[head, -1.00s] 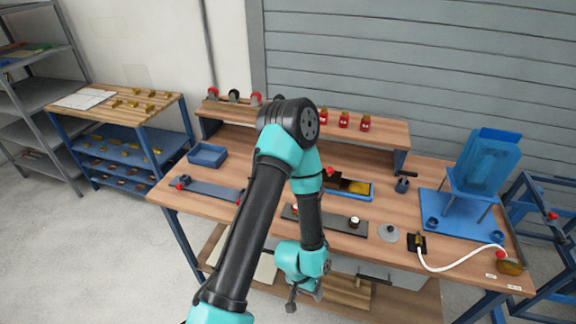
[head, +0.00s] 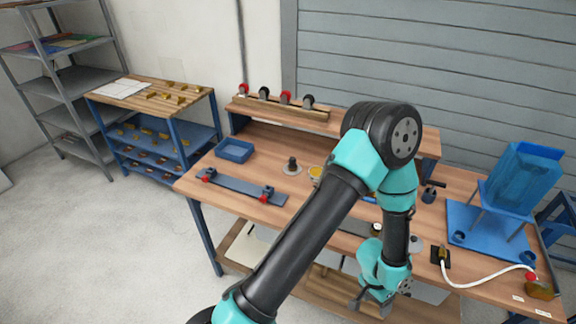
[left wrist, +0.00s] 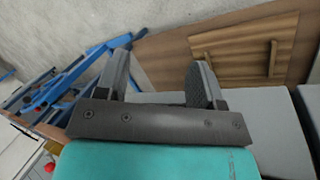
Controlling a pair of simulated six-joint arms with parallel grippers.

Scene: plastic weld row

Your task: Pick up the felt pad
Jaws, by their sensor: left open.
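I cannot make out a felt pad for certain in either view; my left arm hides part of the bench's middle. My left gripper (head: 370,306) hangs at the bench's front edge, low in the head view. In the left wrist view its two fingers (left wrist: 158,78) stand wide apart with nothing between them. My right gripper is in neither view.
The wooden bench (head: 335,215) holds a blue tray (head: 235,151), a blue-grey bar with clamps (head: 240,187), a dark-knobbed disc (head: 291,167) and a blue hopper (head: 522,178). A white hose (head: 470,283) curves at the right. A side rack (head: 150,98) stands at the left.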

